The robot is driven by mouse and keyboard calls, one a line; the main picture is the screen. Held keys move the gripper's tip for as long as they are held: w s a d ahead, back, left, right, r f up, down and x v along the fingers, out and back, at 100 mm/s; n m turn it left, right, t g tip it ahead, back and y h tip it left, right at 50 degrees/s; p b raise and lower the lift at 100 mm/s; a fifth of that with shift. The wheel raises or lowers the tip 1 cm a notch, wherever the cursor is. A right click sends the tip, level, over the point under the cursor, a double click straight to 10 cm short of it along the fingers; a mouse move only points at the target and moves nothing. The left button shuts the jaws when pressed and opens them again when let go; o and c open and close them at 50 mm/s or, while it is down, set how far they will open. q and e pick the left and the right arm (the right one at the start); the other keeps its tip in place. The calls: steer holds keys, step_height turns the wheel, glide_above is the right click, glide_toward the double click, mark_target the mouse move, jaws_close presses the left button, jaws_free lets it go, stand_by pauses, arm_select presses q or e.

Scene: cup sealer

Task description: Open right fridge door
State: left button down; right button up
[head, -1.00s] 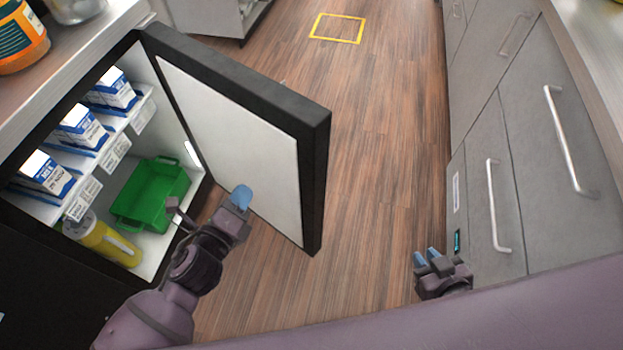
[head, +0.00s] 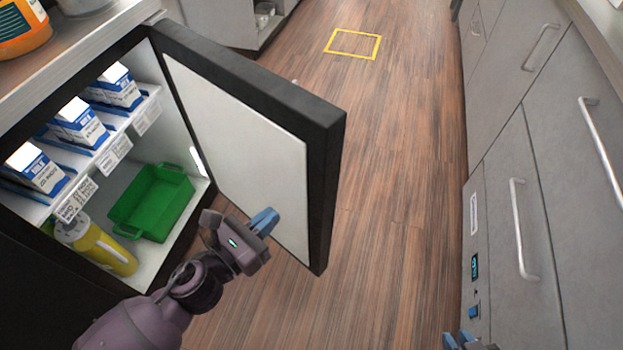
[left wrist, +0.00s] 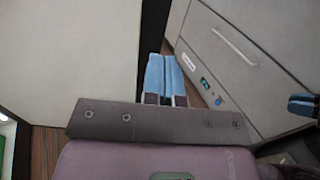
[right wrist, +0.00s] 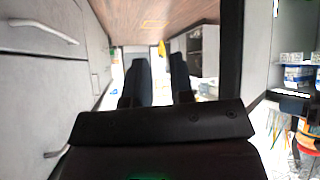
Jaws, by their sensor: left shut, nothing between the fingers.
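The fridge door (head: 235,150), with a white inner face and a thick black edge, stands open, swung out from the fridge on the left. My left gripper (head: 264,221) is shut and empty, with its blue fingertips by the lower part of the inner face. I cannot tell whether they touch it. In the left wrist view, the closed fingers (left wrist: 165,76) show beside the pale door panel (left wrist: 85,60). My right gripper (head: 463,341) is at the bottom edge of the head view. In the right wrist view its fingers (right wrist: 160,80) are apart with nothing between them.
Inside the fridge are milk cartons (head: 78,122) on a shelf, a green bin (head: 152,203) and a yellow bottle (head: 98,246). Grey drawers with bar handles (head: 522,230) line the right. The wooden floor (head: 400,170) between is clear, with a yellow square marked on it (head: 328,48).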

mark_target(318, 174)
arm_select(q)
steer(key=b+x, duration=0.1)
steer(key=x, duration=0.9)
steer(key=shift+w+d+f, duration=0.15)
steer(key=shift+w+d, duration=0.5)
steer(key=shift+w, duration=0.05)
arm_select(e)
steer(key=shift+f, duration=0.25)
steer(key=shift+f, duration=0.1)
